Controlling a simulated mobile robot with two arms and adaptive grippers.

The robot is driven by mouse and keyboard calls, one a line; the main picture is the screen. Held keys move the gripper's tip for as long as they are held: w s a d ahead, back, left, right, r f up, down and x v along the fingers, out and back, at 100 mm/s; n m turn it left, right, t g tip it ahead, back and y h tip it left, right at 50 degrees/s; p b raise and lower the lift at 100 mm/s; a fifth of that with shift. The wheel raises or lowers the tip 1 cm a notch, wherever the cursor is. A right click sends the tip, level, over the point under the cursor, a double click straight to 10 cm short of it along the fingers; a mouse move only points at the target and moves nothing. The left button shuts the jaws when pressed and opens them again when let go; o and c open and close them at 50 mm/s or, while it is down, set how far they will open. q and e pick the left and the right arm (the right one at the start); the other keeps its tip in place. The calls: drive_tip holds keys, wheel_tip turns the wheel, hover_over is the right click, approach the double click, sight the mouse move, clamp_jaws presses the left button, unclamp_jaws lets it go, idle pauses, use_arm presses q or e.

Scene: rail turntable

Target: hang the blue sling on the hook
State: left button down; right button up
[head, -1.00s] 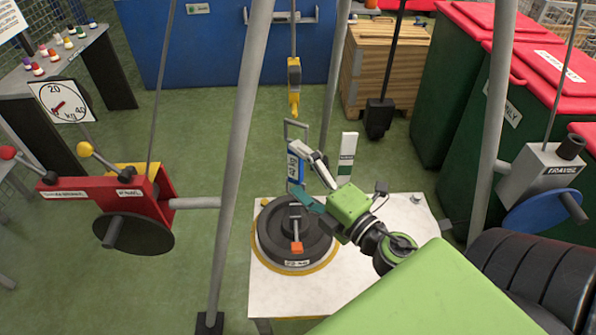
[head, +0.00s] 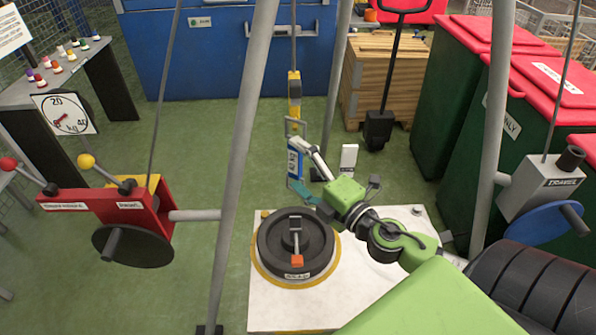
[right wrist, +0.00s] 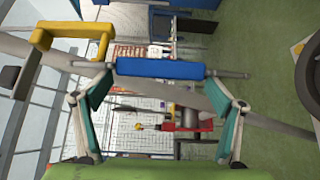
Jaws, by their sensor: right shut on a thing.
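The blue sling (head: 294,162) is upright in the head view, with a grey loop (head: 295,127) at its top. My right gripper (head: 299,167) is shut on the sling's blue middle. The yellow hook (head: 294,88) hangs from a cable above it. The loop overlaps the hook's lower end in the head view; I cannot tell whether it is around the hook or only beside it. In the right wrist view the sling's blue part (right wrist: 160,68) spans between the teal fingers (right wrist: 160,90), and the yellow hook (right wrist: 72,40) is at upper left by the grey loop end. My left gripper is out of view.
A black round weight (head: 295,245) with an orange-tipped handle stands on a white table (head: 365,290) below. Grey frame legs (head: 237,160) rise on both sides. A red winch (head: 105,215) is at left and a grey winch (head: 540,185) at right. Green bins (head: 450,110) stand behind.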

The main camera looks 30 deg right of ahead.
sight(302, 165)
drive_tip(key=shift+w+d, duration=0.3)
drive_tip(key=shift+w, duration=0.2)
drive_tip(key=shift+w+d, duration=0.25)
drive_tip(key=shift+w, duration=0.2)
drive_tip(key=shift+w+d+f+b, duration=0.35)
drive_tip(key=shift+w+f+b, duration=0.1)
drive_tip(key=shift+w+f, duration=0.1)
drive_tip(key=o, duration=1.2)
drive_tip(key=shift+c, duration=0.2)
drive_tip(key=shift+f, duration=0.1)
drive_tip(key=s+d, duration=0.1)
drive_tip(key=s, duration=1.1)
drive_tip(key=shift+d, duration=0.1)
